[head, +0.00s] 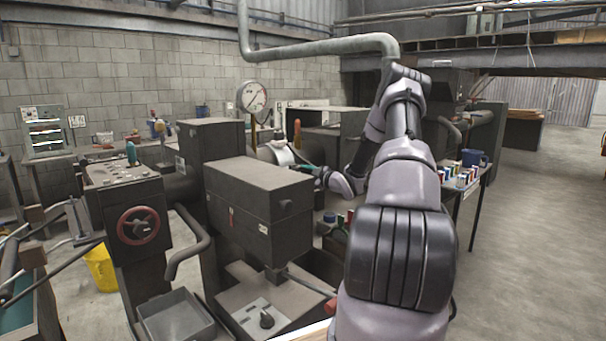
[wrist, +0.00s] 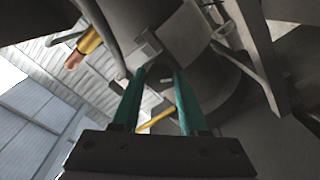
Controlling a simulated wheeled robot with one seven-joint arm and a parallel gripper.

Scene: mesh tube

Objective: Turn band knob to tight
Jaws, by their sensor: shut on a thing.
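My gripper (head: 310,168) reaches in from the right, behind the dark machine housing, beside a drum with a pale band (head: 283,154). In the wrist view, the two teal fingers of my gripper (wrist: 160,72) are shut on a small grey piece at their tips, which looks like the band knob. Its shape and any tight marking cannot be made out. A pale grey block (wrist: 145,51) sits by the left fingertip, against a large grey rounded body (wrist: 190,42). In the head view the knob is hidden by my gripper and the housing.
The dark housing (head: 260,192) stands close in front of my gripper. A dial gauge (head: 252,97) and an orange handle (head: 297,134) rise behind it. A side table with small coloured items (head: 460,177) stands right of my arm. Open floor (head: 540,230) lies at the right.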

